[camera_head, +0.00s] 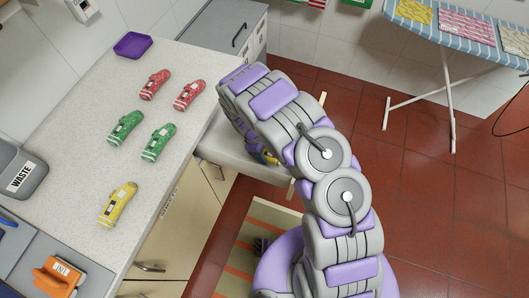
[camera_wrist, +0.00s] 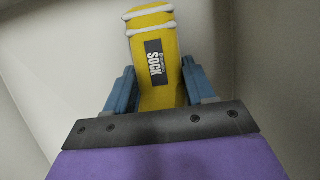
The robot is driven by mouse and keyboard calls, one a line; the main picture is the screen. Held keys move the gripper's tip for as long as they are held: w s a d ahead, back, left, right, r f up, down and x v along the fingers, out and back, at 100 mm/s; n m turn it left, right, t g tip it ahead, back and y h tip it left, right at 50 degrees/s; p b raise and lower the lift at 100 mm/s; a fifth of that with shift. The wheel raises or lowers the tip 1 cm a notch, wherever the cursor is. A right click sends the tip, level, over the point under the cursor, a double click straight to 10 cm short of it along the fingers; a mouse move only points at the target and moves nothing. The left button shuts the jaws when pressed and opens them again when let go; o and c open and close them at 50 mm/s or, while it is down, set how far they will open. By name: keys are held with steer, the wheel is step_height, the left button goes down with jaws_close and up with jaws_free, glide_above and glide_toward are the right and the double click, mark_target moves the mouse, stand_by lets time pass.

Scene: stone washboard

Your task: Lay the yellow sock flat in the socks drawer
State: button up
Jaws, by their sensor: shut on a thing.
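A yellow sock (camera_wrist: 155,60) with pale stripes and a dark "SOCK" label stands between the two blue fingers of my gripper (camera_wrist: 158,78), which is shut on it. In the wrist view, pale walls like the inside of a drawer (camera_wrist: 50,60) surround them. In the head view, a pale open drawer (camera_head: 222,153) juts from the counter's right side, and my arm reaches down over it. A bit of the held yellow sock (camera_head: 269,157) shows beside my arm; the rest is hidden. I cannot tell whether the sock touches the drawer floor.
Another yellow sock (camera_head: 117,204), two green socks (camera_head: 125,128) and two red socks (camera_head: 155,84) lie on the counter (camera_head: 95,150). A purple tray (camera_head: 132,45), a grey waste bin (camera_head: 22,178) and an orange object (camera_head: 58,277) are also there. An ironing board (camera_head: 450,32) stands back right.

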steer(key=shift+s+f, duration=0.1)
steer(key=shift+f, duration=0.2)
